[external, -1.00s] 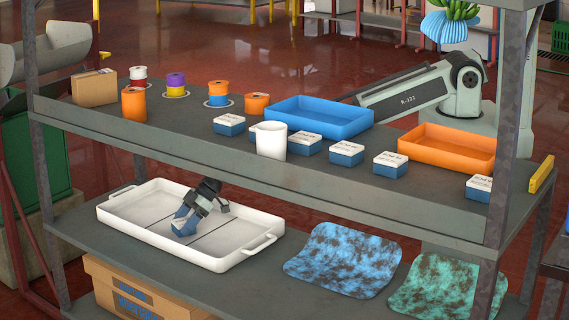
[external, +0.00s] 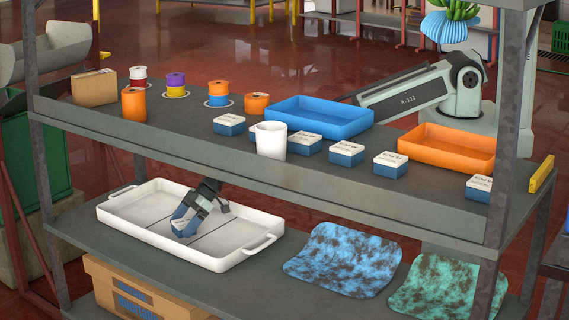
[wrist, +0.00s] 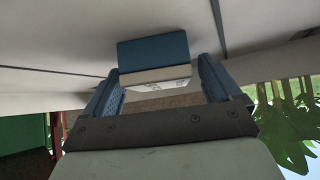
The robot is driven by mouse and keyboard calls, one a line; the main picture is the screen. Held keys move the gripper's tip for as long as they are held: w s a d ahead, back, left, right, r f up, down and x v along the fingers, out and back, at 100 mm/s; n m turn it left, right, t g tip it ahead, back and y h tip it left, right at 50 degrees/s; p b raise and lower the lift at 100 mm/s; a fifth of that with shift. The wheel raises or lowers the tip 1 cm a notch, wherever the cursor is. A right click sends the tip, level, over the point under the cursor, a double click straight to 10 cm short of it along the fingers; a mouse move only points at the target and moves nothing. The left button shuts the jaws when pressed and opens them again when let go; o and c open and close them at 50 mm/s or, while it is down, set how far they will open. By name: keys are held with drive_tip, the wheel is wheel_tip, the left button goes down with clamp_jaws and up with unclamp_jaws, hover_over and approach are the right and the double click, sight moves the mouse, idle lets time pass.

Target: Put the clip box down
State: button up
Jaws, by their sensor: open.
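The clip box (wrist: 153,55), blue with a pale label side, sits in the white tray (external: 120,214) on the lower shelf. In the wrist view it lies between two dark divider lines, in the tray's middle compartment. My gripper (external: 186,221) reaches down into the tray at a tilt. In the wrist view its blue-padded fingers (wrist: 160,80) are spread, one on each side of the box, with gaps visible beside it.
Several similar clip boxes (external: 347,154), a white cup (external: 270,140), a blue tray (external: 322,120), an orange tray (external: 445,147) and spools (external: 134,104) stand on the upper shelf, above my gripper. A blue mottled mat (external: 343,260) and a green one (external: 446,289) lie right of the white tray.

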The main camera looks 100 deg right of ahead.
drive_tip(key=v, duration=1.2)
drive_tip(key=shift+r, duration=0.1)
